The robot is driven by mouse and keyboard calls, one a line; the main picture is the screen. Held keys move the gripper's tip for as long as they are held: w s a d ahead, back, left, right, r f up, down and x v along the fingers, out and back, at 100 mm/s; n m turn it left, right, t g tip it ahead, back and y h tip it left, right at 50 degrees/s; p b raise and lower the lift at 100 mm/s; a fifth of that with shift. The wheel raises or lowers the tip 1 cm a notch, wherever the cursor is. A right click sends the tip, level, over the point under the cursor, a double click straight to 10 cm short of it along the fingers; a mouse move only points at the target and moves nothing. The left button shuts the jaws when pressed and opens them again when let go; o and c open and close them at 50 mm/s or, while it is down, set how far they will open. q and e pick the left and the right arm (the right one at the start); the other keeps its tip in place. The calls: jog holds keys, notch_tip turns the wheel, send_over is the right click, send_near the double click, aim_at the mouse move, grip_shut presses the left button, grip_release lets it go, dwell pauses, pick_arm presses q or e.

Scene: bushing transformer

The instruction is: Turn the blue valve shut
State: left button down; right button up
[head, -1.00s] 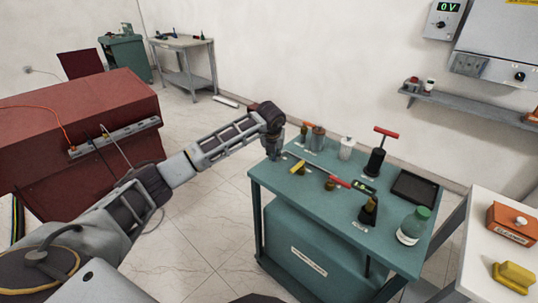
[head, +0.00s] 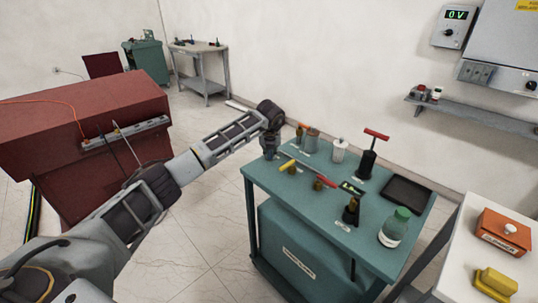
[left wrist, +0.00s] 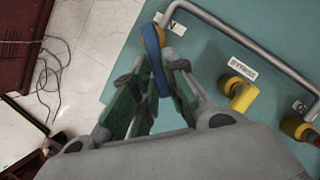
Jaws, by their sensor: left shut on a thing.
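The blue valve's handle (left wrist: 153,50) shows in the left wrist view as a narrow blue lever beside a brass fitting at the end of a grey pipe (left wrist: 238,36). My left gripper (left wrist: 155,72) is shut on this blue handle, with its green-padded fingers on either side of it. In the head view my left gripper (head: 270,152) points down at the far left corner of the teal table (head: 262,182), and it hides the blue valve. My right gripper is not in view.
A yellow handle (left wrist: 243,94) and a red handle (head: 320,181) stand close by. A black pump with a red T-handle (head: 373,140), a white bottle with green cap (head: 394,229) and a dark tray (head: 408,194) are farther right. Clear floor lies left of the table.

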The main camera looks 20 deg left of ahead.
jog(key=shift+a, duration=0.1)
pick_arm(q)
jog(key=shift+w+d+n, duration=0.15)
jog(key=shift+d+n, duration=0.15)
jog(key=shift+n, duration=0.3)
jog(key=shift+w+d+n+y+b, duration=0.3)
jog(key=shift+d+n+y, duration=0.1)
jog(key=shift+n, duration=0.4)
jog(key=n, duration=0.1)
jog(key=n+g, duration=0.1)
jog(key=shift+w+d+n+y+b, duration=0.35)
jog(key=shift+w+d+n+y, duration=0.05)
jog(key=shift+w+d+n+g, duration=0.2)
jog(key=shift+n+g, duration=0.1)
jog(key=shift+n, duration=0.2)
jog(key=shift+w+d+n+y+b, duration=0.1)
jog(key=shift+w+n+y+b, duration=0.2)
jog(key=shift+n, duration=0.5)
jog(key=shift+w+n+g, duration=0.15)
jog(key=shift+n+g, duration=0.15)
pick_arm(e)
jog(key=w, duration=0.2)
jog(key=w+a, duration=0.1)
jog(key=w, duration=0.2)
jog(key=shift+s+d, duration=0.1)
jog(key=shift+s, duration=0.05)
